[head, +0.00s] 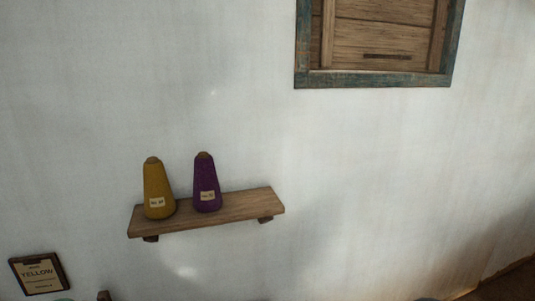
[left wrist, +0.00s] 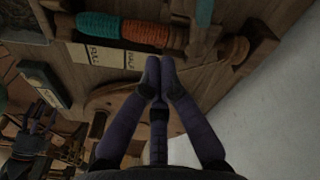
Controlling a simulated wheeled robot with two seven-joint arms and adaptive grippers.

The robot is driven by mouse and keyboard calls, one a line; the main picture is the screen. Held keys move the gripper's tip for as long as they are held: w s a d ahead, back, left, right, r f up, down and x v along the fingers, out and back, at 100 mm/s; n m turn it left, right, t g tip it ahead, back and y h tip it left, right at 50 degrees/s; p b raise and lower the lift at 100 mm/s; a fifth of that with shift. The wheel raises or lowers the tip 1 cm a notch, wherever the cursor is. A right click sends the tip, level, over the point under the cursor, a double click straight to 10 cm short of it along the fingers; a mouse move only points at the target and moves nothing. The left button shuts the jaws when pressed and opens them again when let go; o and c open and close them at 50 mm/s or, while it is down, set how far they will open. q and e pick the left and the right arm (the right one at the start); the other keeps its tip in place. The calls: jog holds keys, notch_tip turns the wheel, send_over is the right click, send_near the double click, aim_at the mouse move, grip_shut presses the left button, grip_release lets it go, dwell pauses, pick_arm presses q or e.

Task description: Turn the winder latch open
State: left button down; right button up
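In the left wrist view my left gripper (left wrist: 160,75) has its two dark fingers together at the tips, with nothing visible between them. The tips are over a wooden board, close to a flat, rounded wooden piece (left wrist: 115,98). Beyond them is a wooden frame with a teal wound spool (left wrist: 98,26) and an orange one (left wrist: 145,33). I cannot pick out the winder latch with certainty; the fingers may hide it.
In the head view a wall shelf (head: 240,203) holds a yellow cone (head: 157,185) and a purple cone (head: 205,180). A YELLOW sign (head: 38,273) hangs lower left; a shuttered window (head: 380,40) is above. Pale labels (left wrist: 97,54) lie beside the spools.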

pick_arm(q)
jog(key=a+r+m+y+b, duration=0.15)
jog(key=a+r, duration=0.25)
jog(key=a, duration=0.4)
notch_tip(320, 180, down, 6)
jog(key=b, duration=0.4)
jog(key=shift+f+b, duration=0.2)
jog(key=shift+b, duration=0.2)
jog(key=shift+s+d+f, duration=0.15)
jog(key=shift+f, duration=0.05)
jog(key=shift+s+d+f+g+p, duration=0.1)
jog(key=shift+s+d+g+p, duration=0.3)
jog(key=shift+p, duration=0.35)
jog(key=shift+s+d+p, duration=0.45)
jog(key=shift+d+p, duration=0.15)
jog(key=shift+d, duration=0.05)
jog(key=shift+w+a, duration=0.15)
notch_tip(320, 180, up, 7)
jog(key=p, duration=0.5)
jog(key=shift+s+a+f, duration=0.2)
dwell(0.4)
